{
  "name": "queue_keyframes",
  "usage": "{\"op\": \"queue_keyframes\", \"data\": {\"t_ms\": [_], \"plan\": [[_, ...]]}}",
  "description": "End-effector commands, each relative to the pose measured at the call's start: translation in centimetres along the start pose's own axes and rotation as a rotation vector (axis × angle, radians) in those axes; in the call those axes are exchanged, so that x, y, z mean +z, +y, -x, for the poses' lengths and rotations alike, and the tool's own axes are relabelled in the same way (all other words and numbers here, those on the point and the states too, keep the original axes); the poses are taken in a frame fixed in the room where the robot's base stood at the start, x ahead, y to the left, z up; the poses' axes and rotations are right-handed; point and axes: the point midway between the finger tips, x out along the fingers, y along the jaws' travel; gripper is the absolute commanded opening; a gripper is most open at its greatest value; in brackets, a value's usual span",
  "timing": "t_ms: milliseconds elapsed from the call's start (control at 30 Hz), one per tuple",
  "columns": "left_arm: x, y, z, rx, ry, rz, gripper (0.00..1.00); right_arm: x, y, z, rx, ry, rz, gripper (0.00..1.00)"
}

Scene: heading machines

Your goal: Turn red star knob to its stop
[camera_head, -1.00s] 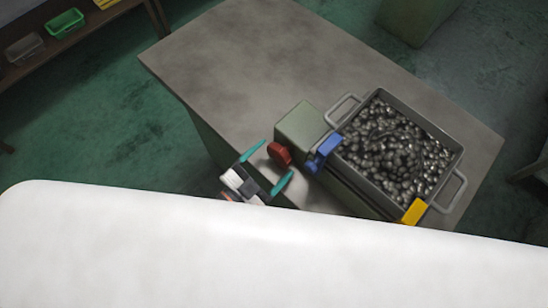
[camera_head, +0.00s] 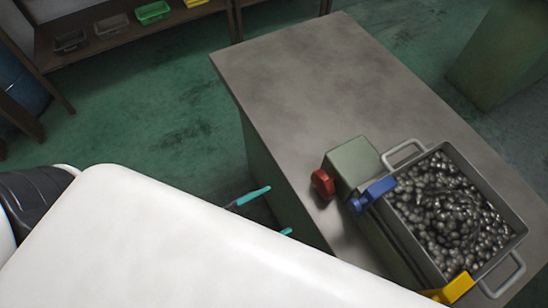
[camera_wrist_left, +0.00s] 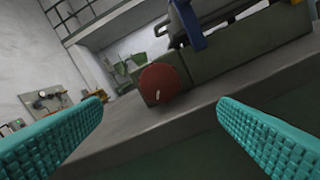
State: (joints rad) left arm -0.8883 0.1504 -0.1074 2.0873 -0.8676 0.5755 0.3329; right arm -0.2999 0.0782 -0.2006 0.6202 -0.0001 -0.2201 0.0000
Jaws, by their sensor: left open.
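The red star knob (camera_head: 322,184) sits on the left end of a grey-green block (camera_head: 352,165) on the table. In the left wrist view the knob (camera_wrist_left: 161,84) shows as a red disc with a small pale mark, ahead of and between the fingers. My left gripper (camera_head: 270,211) is open, with teal fingers, to the left of the knob and apart from it, by the table's edge. Its fingers (camera_wrist_left: 162,122) also show at both sides of the left wrist view, with nothing between them. My white arm hides most of the gripper in the head view. My right gripper is not seen.
A metal tray (camera_head: 411,157) full of dark round parts stands right of the block. A blue clamp (camera_head: 373,193) and a yellow clamp (camera_head: 452,289) are beside it. The table top (camera_head: 320,75) is clear behind. A shelf with bins (camera_head: 152,12) stands far left.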

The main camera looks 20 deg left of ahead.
Motion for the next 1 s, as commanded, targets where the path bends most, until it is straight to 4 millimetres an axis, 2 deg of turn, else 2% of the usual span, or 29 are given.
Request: {"op": "queue_keyframes", "data": {"t_ms": [167,500,633,767,1000], "plan": [[-0.1,-0.1,0.0,0.000,0.001,0.045,0.83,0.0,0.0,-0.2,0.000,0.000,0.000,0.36],[0.0,-0.1,0.1,0.002,0.010,0.557,0.83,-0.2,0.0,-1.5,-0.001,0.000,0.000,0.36],[0.1,0.0,-0.3,0.003,0.011,0.626,0.83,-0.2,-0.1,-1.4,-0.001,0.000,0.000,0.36],[0.3,0.2,-1.8,0.003,0.008,0.629,0.83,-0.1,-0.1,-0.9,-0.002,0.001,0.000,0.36],[0.4,0.2,-6.7,0.004,0.007,0.628,0.83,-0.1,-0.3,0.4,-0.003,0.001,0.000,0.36]]}}
